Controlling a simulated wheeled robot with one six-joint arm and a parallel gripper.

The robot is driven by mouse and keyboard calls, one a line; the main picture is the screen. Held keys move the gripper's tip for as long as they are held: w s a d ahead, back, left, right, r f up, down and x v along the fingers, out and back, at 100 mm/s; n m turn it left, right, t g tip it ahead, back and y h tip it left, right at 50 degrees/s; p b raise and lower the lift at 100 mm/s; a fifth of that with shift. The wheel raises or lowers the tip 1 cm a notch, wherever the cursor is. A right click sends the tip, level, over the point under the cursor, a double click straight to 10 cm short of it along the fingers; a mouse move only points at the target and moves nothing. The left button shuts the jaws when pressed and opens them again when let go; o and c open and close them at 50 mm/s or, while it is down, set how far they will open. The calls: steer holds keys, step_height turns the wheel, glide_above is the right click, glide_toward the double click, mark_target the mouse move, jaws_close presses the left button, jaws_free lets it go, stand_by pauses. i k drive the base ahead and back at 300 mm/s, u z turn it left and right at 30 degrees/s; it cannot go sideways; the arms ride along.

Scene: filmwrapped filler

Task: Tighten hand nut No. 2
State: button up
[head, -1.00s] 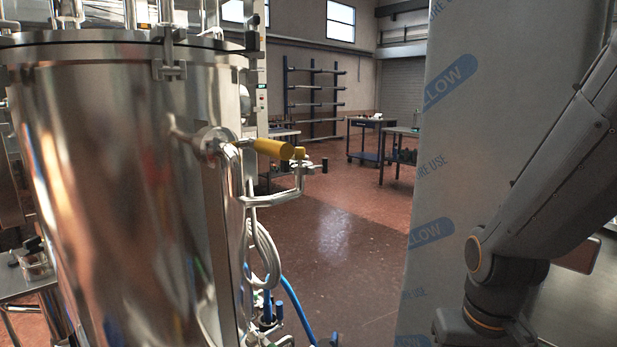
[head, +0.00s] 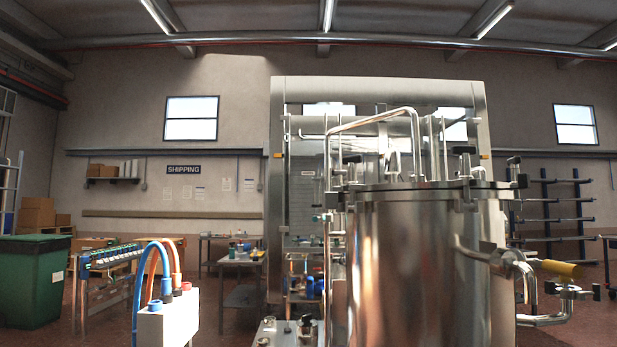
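A shiny steel tank (head: 415,270) stands right of centre in the head view, with a round flanged lid (head: 430,186) on top. Bent steel pipes rise from the lid. My gripper is not in view.
A yellow-handled valve (head: 562,269) sticks out from the tank's right side. A tall steel frame (head: 277,180) stands behind the tank. A green bin (head: 30,285) is far left.

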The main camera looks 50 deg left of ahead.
mark_target(339, 174)
steer(key=k, duration=0.9)
steer(key=u, duration=2.05)
steer(key=i, duration=1.55)
steer(key=z, duration=0.9)
steer(key=k, duration=0.5)
steer(key=u, duration=1.85)
steer(key=i, duration=0.6)
